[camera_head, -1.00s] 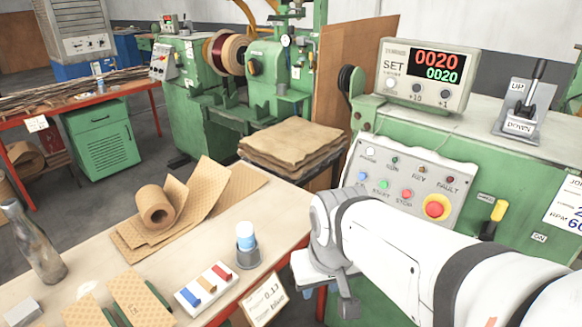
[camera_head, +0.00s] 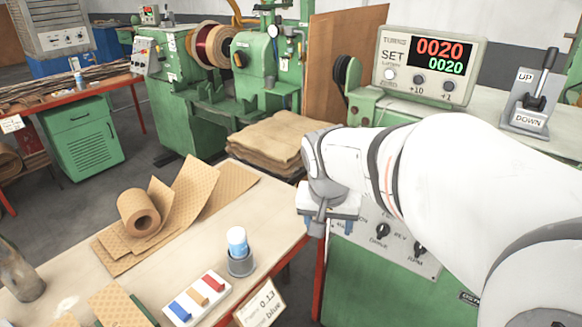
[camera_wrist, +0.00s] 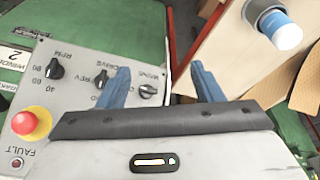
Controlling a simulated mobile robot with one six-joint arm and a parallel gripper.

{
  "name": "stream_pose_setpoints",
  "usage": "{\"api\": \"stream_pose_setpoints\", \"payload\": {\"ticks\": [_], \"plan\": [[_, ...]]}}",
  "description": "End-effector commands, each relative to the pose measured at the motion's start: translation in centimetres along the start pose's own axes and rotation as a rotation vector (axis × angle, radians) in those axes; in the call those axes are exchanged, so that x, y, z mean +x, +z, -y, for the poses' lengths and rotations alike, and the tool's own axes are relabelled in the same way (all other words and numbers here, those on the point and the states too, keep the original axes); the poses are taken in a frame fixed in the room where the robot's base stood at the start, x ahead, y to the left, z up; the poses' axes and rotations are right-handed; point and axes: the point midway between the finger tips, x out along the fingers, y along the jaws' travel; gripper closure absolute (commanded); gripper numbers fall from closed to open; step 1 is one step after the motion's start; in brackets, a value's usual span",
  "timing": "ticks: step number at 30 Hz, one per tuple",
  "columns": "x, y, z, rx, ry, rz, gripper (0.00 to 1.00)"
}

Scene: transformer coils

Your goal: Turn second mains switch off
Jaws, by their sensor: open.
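The grey control panel of the green winder is nearest in the wrist view, where it appears upside down. Its MAINS switch (camera_wrist: 148,91), a black rotary knob, lies between my open blue fingers, nearer the left one. No contact is visible, and I cannot tell its setting. Beside it are the drive knob (camera_wrist: 100,79) and the RPM knob (camera_wrist: 56,55). In the head view, the MAINS switch is hidden behind my arm and gripper (camera_head: 329,228), but the drive knob (camera_head: 383,231) and RPM knob (camera_head: 420,249) show. My gripper (camera_wrist: 160,80) is empty.
A red emergency stop button (camera_wrist: 31,122) sits on the same panel. The display (camera_head: 428,71) and UP/DOWN lever (camera_head: 540,80) stand on the winder.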

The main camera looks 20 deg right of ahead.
Motion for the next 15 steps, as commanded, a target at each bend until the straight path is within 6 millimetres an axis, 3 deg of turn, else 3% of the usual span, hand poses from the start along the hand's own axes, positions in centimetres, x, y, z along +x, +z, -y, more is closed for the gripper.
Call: {"api": "stream_pose_setpoints", "payload": {"ticks": [3, 6, 10, 15], "plan": [[1.7, -5.0, -0.8, 0.196, 0.059, -0.037, 0.40], [2.6, -7.9, -1.5, 0.322, 0.090, -0.069, 0.40], [3.3, -9.8, -2.0, 0.408, 0.110, -0.092, 0.40], [5.2, -10.2, -2.3, 0.424, 0.113, -0.095, 0.40]]}}
